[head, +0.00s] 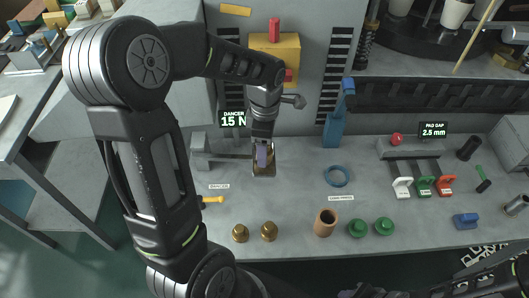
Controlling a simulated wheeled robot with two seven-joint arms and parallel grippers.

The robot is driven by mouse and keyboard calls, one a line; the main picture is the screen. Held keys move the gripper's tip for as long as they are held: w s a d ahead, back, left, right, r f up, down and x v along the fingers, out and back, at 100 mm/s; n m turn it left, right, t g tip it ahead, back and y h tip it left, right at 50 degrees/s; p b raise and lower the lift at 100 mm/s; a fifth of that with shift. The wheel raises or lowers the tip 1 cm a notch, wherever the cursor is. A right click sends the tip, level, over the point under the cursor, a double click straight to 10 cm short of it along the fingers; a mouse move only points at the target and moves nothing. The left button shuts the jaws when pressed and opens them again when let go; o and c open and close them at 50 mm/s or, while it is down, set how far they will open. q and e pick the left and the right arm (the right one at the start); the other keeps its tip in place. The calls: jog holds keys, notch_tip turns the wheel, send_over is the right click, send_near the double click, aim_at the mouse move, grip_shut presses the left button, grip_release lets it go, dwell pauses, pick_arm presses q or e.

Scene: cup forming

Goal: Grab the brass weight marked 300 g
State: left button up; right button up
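Two brass weights, a left one (240,233) and a right one (269,231), stand side by side near the front of the grey bench. Their markings are too small to read, so I cannot tell which is 300 g. My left gripper (263,157) points down behind them, at a small brown, brass-edged holder (264,171) below the DANCER 15 N display (233,119).
A copper-coloured cup (325,222) and two green knobbed pieces (357,228) (385,226) stand right of the weights. A blue ring (338,176) lies behind them. A yellow-handled tool (212,199) lies to the left. White, green and red clips (424,187) stand at right.

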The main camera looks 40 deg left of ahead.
pick_arm(q)
jog(key=shift+c, duration=0.5)
grip_shut()
dwell(0.3)
